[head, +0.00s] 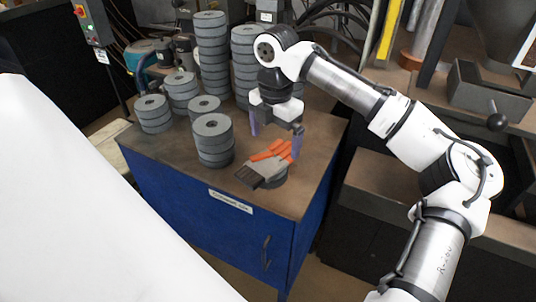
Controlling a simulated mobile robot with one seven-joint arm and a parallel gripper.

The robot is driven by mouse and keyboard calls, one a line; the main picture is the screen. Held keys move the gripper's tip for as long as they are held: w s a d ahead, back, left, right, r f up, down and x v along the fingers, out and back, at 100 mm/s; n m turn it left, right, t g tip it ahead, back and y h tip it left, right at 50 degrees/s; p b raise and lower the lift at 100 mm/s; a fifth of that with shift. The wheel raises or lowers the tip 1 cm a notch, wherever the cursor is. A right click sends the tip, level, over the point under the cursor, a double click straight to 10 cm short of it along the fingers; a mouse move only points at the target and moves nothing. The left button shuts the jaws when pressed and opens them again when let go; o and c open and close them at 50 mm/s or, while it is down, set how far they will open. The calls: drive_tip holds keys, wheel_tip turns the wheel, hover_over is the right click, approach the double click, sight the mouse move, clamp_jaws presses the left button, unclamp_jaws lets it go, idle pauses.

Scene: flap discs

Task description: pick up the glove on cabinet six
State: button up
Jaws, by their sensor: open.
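The glove (268,157), orange and grey with a dark cuff, lies on the brown top of the blue cabinet (215,215), near its front right corner. A grey disc shape shows under or just beside the glove. The cabinet has a small white label (230,201) on its front, too small to read surely. My gripper (276,141) points down with its two purple-tipped fingers apart. It is empty and appears above and just behind the glove, with the fingers on either side. I cannot tell the exact height between them.
Several stacks of grey flap discs (213,140) stand on the cabinet's left and back, close left of the glove. A teal machine (142,55) stands behind them. The cabinet's front left top is clear.

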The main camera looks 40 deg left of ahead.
sight(271, 158)
drive_tip(key=shift+s+a+f+p, duration=0.15)
drive_tip(key=shift+f+p, duration=0.15)
drive_tip(key=shift+f, duration=1.05)
drive_tip(key=shift+s+a+f+p, duration=0.15)
drive_tip(key=shift+f+p, duration=0.15)
drive_tip(key=shift+f, duration=1.05)
drive_tip(key=shift+w, duration=0.1)
drive_tip(key=c, duration=1.1)
drive_tip(key=shift+o, duration=0.2)
